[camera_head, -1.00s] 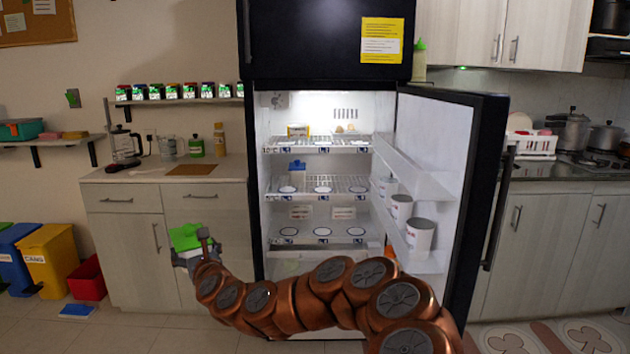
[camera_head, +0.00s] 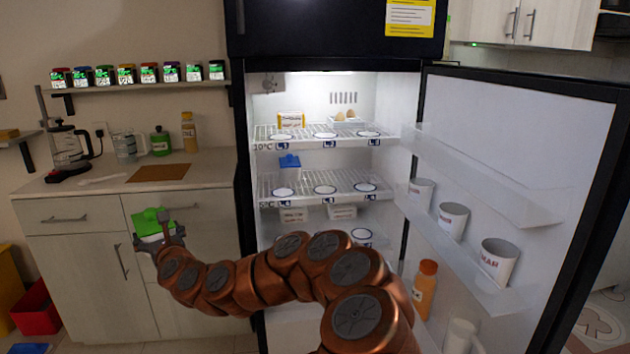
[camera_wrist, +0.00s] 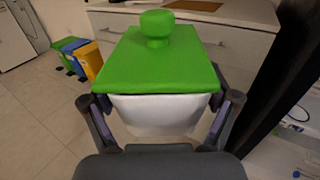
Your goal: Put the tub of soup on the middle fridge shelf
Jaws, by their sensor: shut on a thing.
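A white tub with a green knobbed lid (camera_wrist: 158,75) is held upright between the two fingers of my gripper (camera_wrist: 160,115) in the wrist view. In the head view the tub (camera_head: 150,222) is at the left, in front of the counter drawers, with my gripper (camera_head: 168,240) shut on it. The fridge is open. Its middle shelf (camera_head: 300,186) has white round markers along the front and a small blue-lidded container (camera_head: 289,165) at the back left. The tub is outside the fridge, to the left of its opening.
The fridge door (camera_head: 520,170) stands wide open to the right, with several cups and an orange bottle (camera_head: 426,288) in its racks. The upper shelf (camera_head: 320,133) holds a yellow box and eggs. The counter (camera_head: 100,178) is at the left.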

